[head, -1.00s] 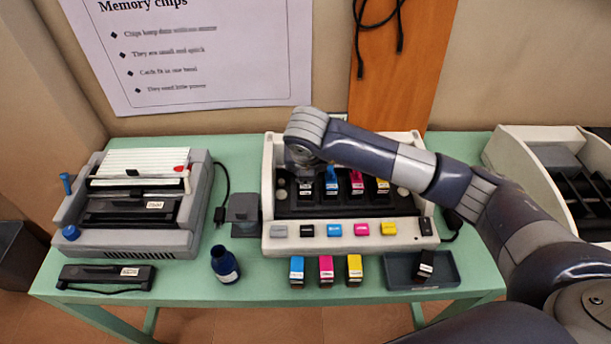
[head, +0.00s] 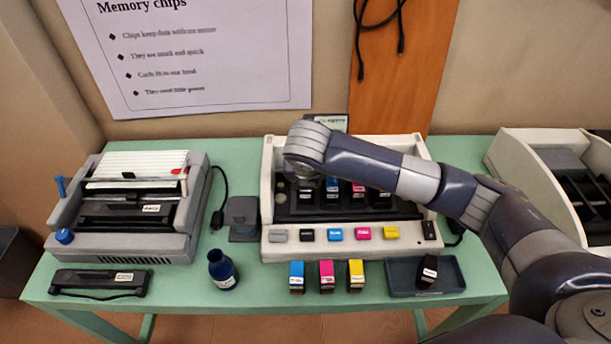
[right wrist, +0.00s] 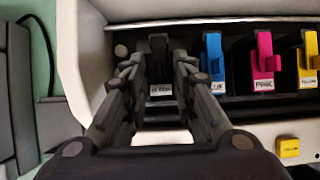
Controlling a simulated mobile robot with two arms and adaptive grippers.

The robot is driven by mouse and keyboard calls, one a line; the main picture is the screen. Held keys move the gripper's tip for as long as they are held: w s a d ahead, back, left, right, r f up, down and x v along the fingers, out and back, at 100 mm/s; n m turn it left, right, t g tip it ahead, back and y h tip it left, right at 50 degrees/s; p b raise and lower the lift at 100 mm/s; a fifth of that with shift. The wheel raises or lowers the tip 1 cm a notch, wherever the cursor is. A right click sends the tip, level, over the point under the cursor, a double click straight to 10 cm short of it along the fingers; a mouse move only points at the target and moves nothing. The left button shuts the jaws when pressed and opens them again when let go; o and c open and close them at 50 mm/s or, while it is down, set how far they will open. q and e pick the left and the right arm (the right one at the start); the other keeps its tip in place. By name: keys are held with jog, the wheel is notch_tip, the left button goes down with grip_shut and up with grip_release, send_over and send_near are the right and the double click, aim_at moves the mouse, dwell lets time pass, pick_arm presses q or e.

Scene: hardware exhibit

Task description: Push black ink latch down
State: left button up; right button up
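The black ink cartridge with its upright latch (right wrist: 159,58) sits in the leftmost slot of the printer (head: 268,246); its pale label also shows in the head view (head: 305,195). My right gripper (right wrist: 157,66) is above the printer, its two fingers apart on either side of the black latch in the right wrist view. No clear contact with the latch shows. In the head view my wrist hides most of that gripper and the latch top. Blue (right wrist: 214,62), pink (right wrist: 263,58) and yellow (right wrist: 308,62) cartridges stand to the right. My left gripper is out of view.
Small coloured buttons, one yellow (head: 391,232), line the printer's front. Loose cartridges, one pink (head: 326,276), a dark bottle (head: 223,270) and a tray (head: 455,277) stand in front on the green table (head: 185,285). A grey machine (head: 125,247) is at left.

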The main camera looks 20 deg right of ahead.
jog(key=v, duration=1.2)
jog(key=shift+f, duration=0.1)
